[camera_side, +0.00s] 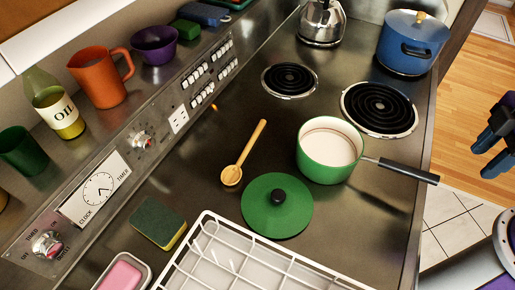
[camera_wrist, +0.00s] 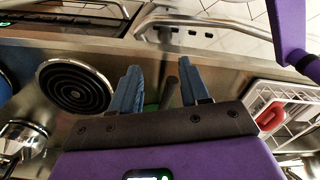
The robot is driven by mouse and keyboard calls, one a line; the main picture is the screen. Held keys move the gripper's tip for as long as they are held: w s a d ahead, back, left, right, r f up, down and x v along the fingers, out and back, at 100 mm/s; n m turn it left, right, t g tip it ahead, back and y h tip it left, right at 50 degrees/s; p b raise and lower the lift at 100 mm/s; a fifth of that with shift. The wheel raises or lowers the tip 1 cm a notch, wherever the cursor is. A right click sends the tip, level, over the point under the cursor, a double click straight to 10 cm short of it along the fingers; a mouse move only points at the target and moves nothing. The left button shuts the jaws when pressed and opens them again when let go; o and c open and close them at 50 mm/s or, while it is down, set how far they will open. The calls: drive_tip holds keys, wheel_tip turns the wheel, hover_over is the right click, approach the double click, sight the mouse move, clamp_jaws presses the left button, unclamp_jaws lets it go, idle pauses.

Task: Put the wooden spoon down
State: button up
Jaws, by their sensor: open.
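My gripper (camera_side: 496,136) is at the right edge of the side view, beyond the hob's edge and well away from the spoon. In the wrist view my gripper (camera_wrist: 158,78) has its two blue fingers apart and holds nothing. The spoon cannot be made out in the wrist view.
A green saucepan (camera_side: 330,152) stands right of the spoon, its black handle (camera_side: 402,170) reaching past the hob edge. A green lid (camera_side: 277,206), sponge (camera_side: 158,223) and white rack (camera_side: 208,236) lie nearby. Coil burners (camera_side: 379,108), a blue pot (camera_side: 411,45) and kettle (camera_side: 322,22) stand behind.

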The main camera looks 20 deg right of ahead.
drive_tip(key=w+a+r+n, duration=0.2)
drive_tip(key=w+a+n, duration=0.2)
drive_tip(key=w+a, duration=0.45)
drive_tip(key=w+a+r+n, duration=0.35)
drive_tip(key=w+a, duration=0.25)
drive_tip(key=a, duration=0.6)
drive_tip(key=n+t+h, duration=0.1)
drive_tip(key=n+h, duration=0.1)
drive_tip(key=n, duration=0.6)
approach(247, 148)
drive_tip(key=f, duration=0.1)
drive_tip(key=d+f, duration=0.1)
drive_tip(key=shift+s+f+m, duration=0.1)
drive_tip(key=shift+f+m, duration=0.15)
drive_tip(key=shift+f, duration=0.1)
drive_tip(key=shift+w+d+f, duration=0.1)
drive_tip(key=shift+w+f, duration=0.05)
drive_tip(key=shift+f, duration=0.7)
drive_tip(key=shift+w+a+f, duration=0.1)
drive_tip(key=shift+w+f, duration=0.1)
drive_tip(key=shift+f, duration=0.7)
drive_tip(key=shift+w+d+f, duration=0.1)
drive_tip(key=shift+w+f, duration=0.05)
drive_tip(key=shift+f, duration=0.7)
clamp_jaws()
